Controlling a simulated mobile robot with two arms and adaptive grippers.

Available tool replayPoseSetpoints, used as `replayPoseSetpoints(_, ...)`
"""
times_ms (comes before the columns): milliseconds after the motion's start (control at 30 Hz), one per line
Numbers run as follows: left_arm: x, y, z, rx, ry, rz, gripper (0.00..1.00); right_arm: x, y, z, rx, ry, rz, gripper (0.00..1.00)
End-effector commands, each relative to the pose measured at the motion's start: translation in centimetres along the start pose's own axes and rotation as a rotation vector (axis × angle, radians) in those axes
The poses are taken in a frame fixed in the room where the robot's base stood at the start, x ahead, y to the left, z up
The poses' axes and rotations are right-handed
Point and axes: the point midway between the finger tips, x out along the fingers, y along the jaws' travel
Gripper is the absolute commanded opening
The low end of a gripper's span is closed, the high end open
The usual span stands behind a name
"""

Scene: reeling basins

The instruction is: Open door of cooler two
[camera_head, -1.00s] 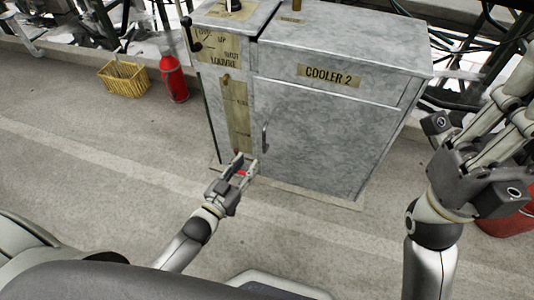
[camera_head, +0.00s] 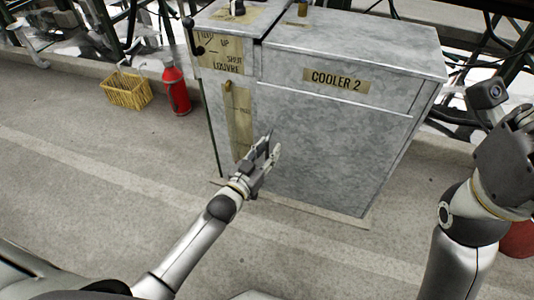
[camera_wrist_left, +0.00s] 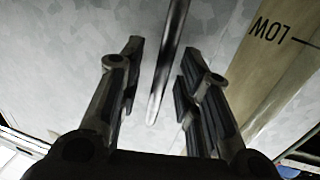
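Cooler two (camera_head: 330,135) is a grey metal cabinet with a "COOLER 2" label (camera_head: 338,80) on its upper front. Its door (camera_head: 335,165) below the label looks closed. My left gripper (camera_head: 272,147) is in front of the door's left edge and hides most of the handle in the head view. In the left wrist view, the dark upright handle bar (camera_wrist_left: 169,65) stands between the two spread fingers of my left gripper (camera_wrist_left: 163,75), with gaps on both sides. My right gripper (camera_head: 520,150) is at the right picture edge, its fingers largely cut off.
A louvre panel (camera_head: 222,55) with a lever adjoins the cooler on the left. A yellow basket (camera_head: 126,90) and a red flask-like container (camera_head: 175,88) stand further left on the floor. A red object shows behind my right arm. The floor in front is clear.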

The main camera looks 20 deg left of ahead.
Motion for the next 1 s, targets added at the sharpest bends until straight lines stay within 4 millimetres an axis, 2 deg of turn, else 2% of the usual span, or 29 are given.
replayPoseSetpoints(200, 0.0, 0.0, 0.0, 0.000, 0.000, 0.000, 0.32, 0.1, 0.0, 0.0, 0.000, 0.000, 0.000, 0.00)
replayPoseSetpoints(467, 0.0, 0.0, 0.0, 0.000, -0.001, 0.000, 0.00, 0.1, 0.0, 0.0, 0.000, 0.000, 0.000, 0.00)
replayPoseSetpoints(833, -0.1, 0.0, 0.0, 0.000, -0.001, -0.001, 0.00, 0.1, 0.0, 0.0, 0.001, 0.001, 0.000, 0.00)
replayPoseSetpoints(1000, -1.0, -0.1, -0.1, -0.003, -0.003, -0.016, 0.00, 0.6, 0.1, 0.0, 0.002, 0.001, 0.003, 0.00)
